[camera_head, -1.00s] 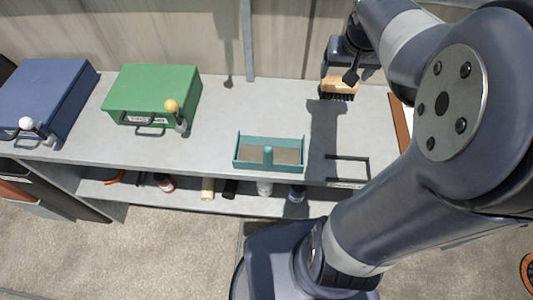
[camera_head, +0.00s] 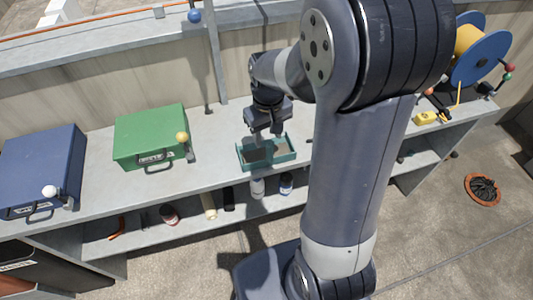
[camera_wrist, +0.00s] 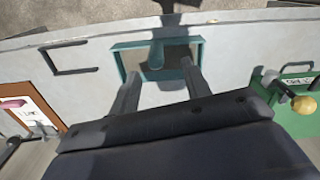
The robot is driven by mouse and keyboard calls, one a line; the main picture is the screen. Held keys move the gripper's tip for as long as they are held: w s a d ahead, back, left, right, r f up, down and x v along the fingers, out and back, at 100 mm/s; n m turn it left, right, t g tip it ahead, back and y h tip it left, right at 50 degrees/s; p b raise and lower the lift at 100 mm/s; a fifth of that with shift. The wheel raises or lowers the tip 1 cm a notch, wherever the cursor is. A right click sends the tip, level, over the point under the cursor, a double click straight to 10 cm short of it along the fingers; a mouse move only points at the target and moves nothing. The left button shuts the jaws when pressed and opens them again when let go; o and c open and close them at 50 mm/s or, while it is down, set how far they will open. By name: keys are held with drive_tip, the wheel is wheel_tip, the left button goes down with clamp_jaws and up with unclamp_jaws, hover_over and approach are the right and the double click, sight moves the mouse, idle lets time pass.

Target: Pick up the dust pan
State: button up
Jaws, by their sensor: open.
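The dust pan (camera_head: 268,164) is a teal, shallow tray with a grey inside, lying on the grey bench top near its front edge. Its short rounded teal handle (camera_wrist: 156,56) shows in the wrist view. My gripper (camera_head: 267,133) is over the dust pan with its fingers pointing down. In the wrist view the two fingers (camera_wrist: 159,80) are apart, one to each side of the handle in the picture, with nothing between them held. I cannot tell how high the fingertips are above the pan. My gripper hides part of the pan in the head view.
A green case (camera_head: 150,136) and a blue case (camera_head: 42,170) stand left on the bench. A black bracket-shaped handle (camera_wrist: 70,57) and a clipboard (camera_wrist: 35,108) show in the wrist view. A lower shelf holds bottles and tools. A blue reel (camera_head: 480,50) stands right.

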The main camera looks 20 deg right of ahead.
sight(270, 142)
drive_tip(key=shift+w+d+f+p, duration=0.1)
drive_tip(key=shift+d+f+p, duration=0.1)
drive_tip(key=shift+f, duration=1.25)
drive_tip(key=shift+d+f+p, duration=0.1)
drive_tip(key=shift+f+p, duration=0.1)
drive_tip(key=shift+f, duration=1.2)
drive_tip(key=shift+c, duration=0.3)
clamp_jaws()
